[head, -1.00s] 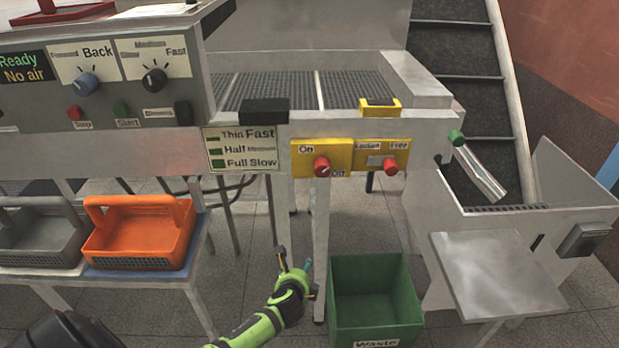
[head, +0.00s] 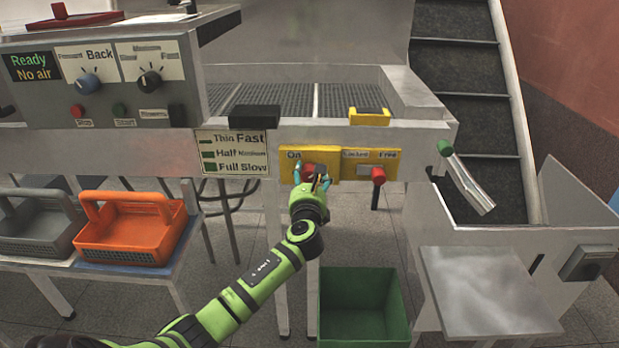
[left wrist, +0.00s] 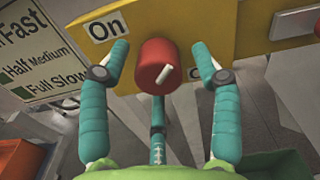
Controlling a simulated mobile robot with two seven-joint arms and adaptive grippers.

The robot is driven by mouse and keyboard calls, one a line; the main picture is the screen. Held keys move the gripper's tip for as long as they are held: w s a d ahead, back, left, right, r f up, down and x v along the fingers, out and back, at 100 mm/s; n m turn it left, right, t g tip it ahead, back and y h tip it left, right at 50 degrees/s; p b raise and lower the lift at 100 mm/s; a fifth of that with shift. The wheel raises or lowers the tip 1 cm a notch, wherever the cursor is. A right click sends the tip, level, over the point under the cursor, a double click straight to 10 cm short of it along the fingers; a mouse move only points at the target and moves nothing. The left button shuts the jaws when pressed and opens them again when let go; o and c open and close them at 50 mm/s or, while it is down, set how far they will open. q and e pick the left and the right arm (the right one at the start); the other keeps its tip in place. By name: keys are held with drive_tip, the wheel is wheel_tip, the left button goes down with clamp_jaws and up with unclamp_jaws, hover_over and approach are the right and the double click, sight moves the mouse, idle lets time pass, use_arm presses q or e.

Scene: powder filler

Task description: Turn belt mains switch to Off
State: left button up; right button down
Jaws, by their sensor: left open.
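The belt mains switch is a red round knob (left wrist: 160,66) with a white pointer line on a yellow plate (left wrist: 190,28). The "On" label (left wrist: 106,26) is at its upper left; the label at its lower right is mostly hidden by a finger. The white line slants from lower left to upper right. My left gripper (left wrist: 160,85) is open, with its teal fingers on both sides of the knob and one below; I cannot tell if they touch it. In the head view my left gripper (head: 313,180) covers much of the knob. My right gripper is not in view.
A second red knob (head: 378,176) on the "Locked/Free" plate is close to the right. A speed sign (head: 233,153) is at the left. A green waste bin (head: 362,305) stands below, and an orange basket (head: 125,235) sits at the left.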

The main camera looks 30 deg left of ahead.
use_arm(q)
drive_tip(key=shift+w+a, duration=0.1)
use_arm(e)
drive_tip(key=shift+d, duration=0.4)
use_arm(q)
drive_tip(key=c, duration=1.1)
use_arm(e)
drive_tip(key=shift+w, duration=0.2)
